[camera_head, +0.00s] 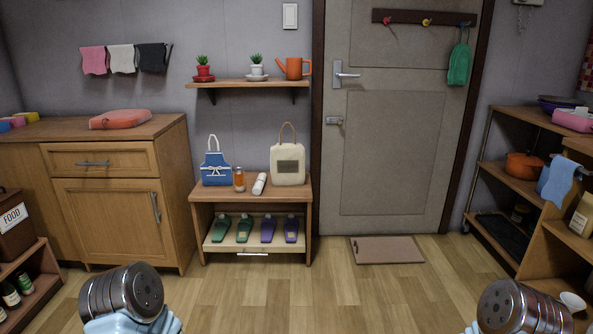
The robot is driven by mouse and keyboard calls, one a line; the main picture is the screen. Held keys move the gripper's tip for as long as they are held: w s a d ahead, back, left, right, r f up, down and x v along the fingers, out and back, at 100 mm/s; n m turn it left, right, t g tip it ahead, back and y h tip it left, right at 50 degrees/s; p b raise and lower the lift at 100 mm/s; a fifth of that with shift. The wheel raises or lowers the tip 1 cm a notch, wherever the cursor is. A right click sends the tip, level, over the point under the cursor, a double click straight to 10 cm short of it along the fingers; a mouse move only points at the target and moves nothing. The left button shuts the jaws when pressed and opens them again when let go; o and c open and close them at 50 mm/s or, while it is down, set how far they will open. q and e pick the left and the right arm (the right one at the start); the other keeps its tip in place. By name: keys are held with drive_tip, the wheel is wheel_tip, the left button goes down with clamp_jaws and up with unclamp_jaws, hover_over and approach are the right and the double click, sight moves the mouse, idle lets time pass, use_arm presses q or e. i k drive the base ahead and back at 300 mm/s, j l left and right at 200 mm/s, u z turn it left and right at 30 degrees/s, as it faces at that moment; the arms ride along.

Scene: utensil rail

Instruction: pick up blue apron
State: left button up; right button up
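The blue apron (216,170) is upright at the left end of the top of a low wooden bench (201,196). It is blue with a white neck loop and a pale pocket or trim on its front, and it is at or against the grey wall. Parts of my two arms show at the bottom left and bottom right, well apart from the apron. No gripper fingers show in this view.
An orange bottle (239,180), a white roll (259,184) and a cream tote bag (288,164) stand or lie right of the apron. Slippers (245,228) fill the bench's lower shelf. A wooden cabinet (110,205) is left. The floor (300,285) before the bench is clear.

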sight(216, 172)
drive_tip(key=i+u, duration=0.2)
drive_tip(key=i, duration=0.3)
drive_tip(key=i+l+u, duration=0.2)
drive_tip(key=i, duration=0.35)
drive_tip(key=i+l+u, duration=0.2)
drive_tip(key=i, duration=0.3)
